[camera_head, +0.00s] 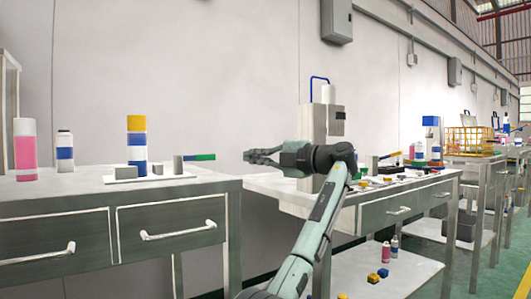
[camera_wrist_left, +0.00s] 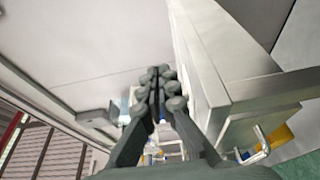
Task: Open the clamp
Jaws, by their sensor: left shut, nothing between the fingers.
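The clamp appears to be the white base plate (camera_head: 150,178) on the left table, with a grey block (camera_head: 178,164) and a green-and-blue handle (camera_head: 199,157) that sticks out to the right, nearly level. A can with white and blue bands and a yellow cap (camera_head: 136,124) stands upright at the plate, beside a low grey block (camera_head: 124,171). My left gripper (camera_head: 248,156) is shut and empty, pointing left, to the right of the handle with a gap in the picture. Its closed fingers show in the left wrist view (camera_wrist_left: 155,78). My right gripper is not in view.
A pink bottle (camera_head: 25,150) and a white-and-blue bottle (camera_head: 65,151) stand on the left table (camera_head: 60,192). A grey press-like station (camera_head: 312,122) with a blue handle stands behind my left arm. The right table (camera_head: 448,178) holds several small items. A gap separates the tables.

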